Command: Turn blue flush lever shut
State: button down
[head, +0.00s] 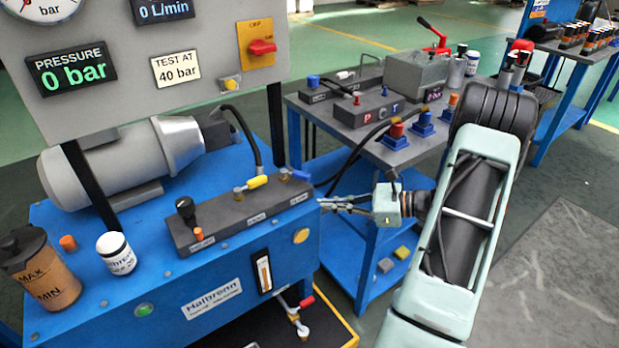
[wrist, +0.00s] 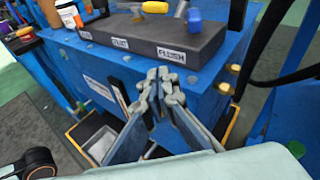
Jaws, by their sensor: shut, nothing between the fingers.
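The blue flush lever (head: 296,175) sits on the right end of the dark valve block (head: 225,225), on top of the blue bench. In the wrist view the blue lever (wrist: 195,21) shows at the top, above a FLUSH label on the block (wrist: 150,42). A yellow lever (head: 256,182) stands just left of it, also seen in the wrist view (wrist: 155,7). My gripper (head: 325,204) is shut and empty.
A black knob (head: 186,208) stands at the block's left end. A black hose (head: 355,155) runs near the lever toward the side table (head: 395,150), which carries fittings and blocks. A red-handled tap (head: 300,305) is low on the bench's front. The air above the block is clear.

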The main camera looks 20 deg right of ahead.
jog(key=s+a+f+n+g+h+p, duration=0.35)
jog(key=a+n+g+h+p, duration=0.35)
jog(key=a+g+p, duration=0.25)
notch_tip(320, 180, up, 8)
jog(key=w+n+h+p, duration=0.2)
jog(key=n+h+p, duration=0.2)
jog(key=h+p, duration=0.1)
jog(key=n+t+h+p, duration=0.3)
jog(key=n+p, duration=0.1)
send_near(295, 176)
jog(key=s+a+r, duration=0.2)
jog(key=s+a, duration=0.2)
jog(key=s, duration=0.1)
jog(key=shift+g, duration=0.25)
jog(key=b+x, duration=0.3)
jog(key=x, duration=0.7)
jog(key=shift+d+r, duration=0.1)
jog(key=shift+w+d, duration=1.45)
